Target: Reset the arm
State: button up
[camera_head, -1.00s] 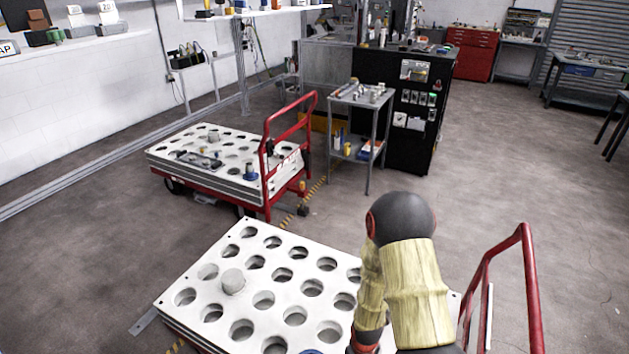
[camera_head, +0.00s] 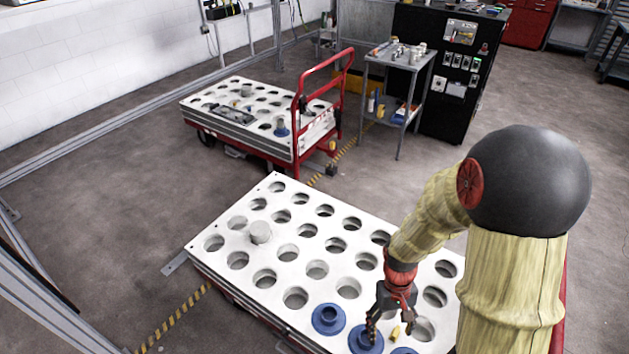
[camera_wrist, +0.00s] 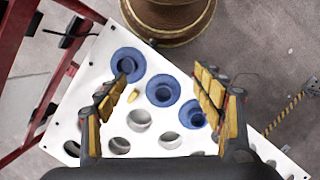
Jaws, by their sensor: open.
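My gripper (camera_head: 389,318) hangs over the near right part of a white board with round holes (camera_head: 222,263). In the wrist view my gripper (camera_wrist: 166,92) has its two yellow-padded fingers wide apart, with nothing held between them. Blue flanged parts sit in the board: one (camera_head: 328,319) is left of my gripper, and another (camera_head: 362,341) is just below it, partly hidden by the fingers. The wrist view shows three blue parts, the middle one (camera_wrist: 163,94) lying between the fingers in the picture.
A second holed board on a red-handled cart (camera_head: 318,84) stands behind. A small grey table (camera_head: 399,57) and a black cabinet (camera_head: 446,100) are farther back. Open floor lies between the carts.

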jog(key=s+r+t, duration=0.2)
jog(key=r+t, duration=0.1)
jog(key=r, duration=0.8)
jog(key=s+r+t, duration=0.2)
jog(key=r, duration=0.8)
jog(key=s+a+r+m+t, duration=0.1)
jog(key=s+r+t, duration=0.2)
jog(key=r, duration=0.8)
jog(key=shift+r+t, duration=0.3)
jog(key=shift+c, duration=0.4)
